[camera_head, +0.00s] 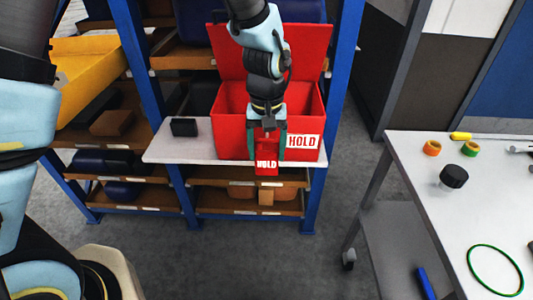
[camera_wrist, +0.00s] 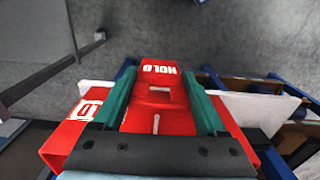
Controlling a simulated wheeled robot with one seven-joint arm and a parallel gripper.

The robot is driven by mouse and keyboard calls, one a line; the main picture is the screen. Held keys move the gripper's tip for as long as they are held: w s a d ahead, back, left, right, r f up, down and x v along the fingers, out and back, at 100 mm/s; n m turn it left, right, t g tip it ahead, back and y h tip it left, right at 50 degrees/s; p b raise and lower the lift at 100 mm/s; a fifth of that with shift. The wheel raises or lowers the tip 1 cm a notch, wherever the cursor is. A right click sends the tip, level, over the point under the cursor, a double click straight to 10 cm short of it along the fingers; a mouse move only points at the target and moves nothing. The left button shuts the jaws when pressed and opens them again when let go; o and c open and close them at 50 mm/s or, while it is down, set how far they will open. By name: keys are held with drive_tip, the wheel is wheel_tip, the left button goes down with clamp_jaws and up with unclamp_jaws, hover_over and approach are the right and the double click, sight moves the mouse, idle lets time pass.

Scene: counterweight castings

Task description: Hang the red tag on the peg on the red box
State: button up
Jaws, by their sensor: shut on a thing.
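The red tag (camera_head: 266,170), with a white HOLD print, is between the teal fingers of my gripper (camera_head: 268,148), at the front of the red box (camera_head: 232,134). My gripper is shut on the tag. In the wrist view the tag (camera_wrist: 157,97) lies between both fingers (camera_wrist: 158,84), with its print at the far end and a rectangular opening in it. A small pale pin-like shape, perhaps the peg (camera_wrist: 155,124), shows nearer the camera. I cannot tell whether the tag touches it. In the head view my gripper hides the peg area.
The box stands with its lid open on a white shelf board (camera_head: 180,149) in a blue rack (camera_head: 343,80). A black block (camera_head: 184,127) lies left of it. A white table (camera_head: 420,158) with tape rolls and a black knob (camera_head: 454,176) stands at right. Floor between is clear.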

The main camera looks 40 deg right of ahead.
sight(267, 135)
drive_tip(key=shift+w+d+f, duration=0.2)
drive_tip(key=shift+w+d, duration=1.2)
drive_tip(key=shift+w, duration=0.3)
drive_tip(key=shift+w+d+f, duration=0.35)
drive_tip(key=shift+w+d, duration=0.05)
drive_tip(key=shift+w, duration=0.15)
drive_tip(key=o, duration=1.3)
drive_tip(key=shift+c, duration=0.2)
drive_tip(key=shift+r, duration=0.1)
wheel_tip(267, 135, up, 11)
drive_tip(key=shift+f+b, duration=0.2)
drive_tip(key=shift+b, duration=1.05)
